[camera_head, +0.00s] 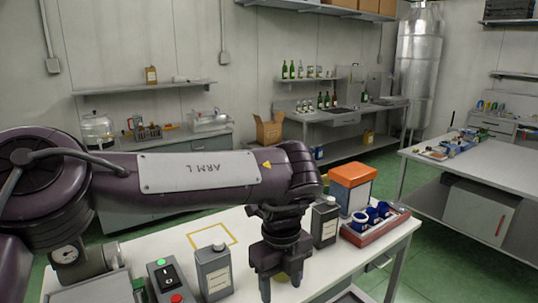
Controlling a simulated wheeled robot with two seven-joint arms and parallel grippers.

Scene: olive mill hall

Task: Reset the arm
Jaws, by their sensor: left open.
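My left arm (200,172), purple with a pale plate, reaches in from the left across the near white table (140,250). Its dark left gripper (280,283) points down over the table's front part, with its fingers apart. A small yellowish thing (282,276) shows between or behind the fingers; I cannot tell what it is or whether they touch it. My right gripper is not in view.
Grey canisters stand left (213,272) and right (325,224) of the gripper. A button box (167,282) is at the front left. An orange-topped box (352,187) and a red tray (374,233) with blue items are at the right. A yellow outlined square (212,237) looks empty.

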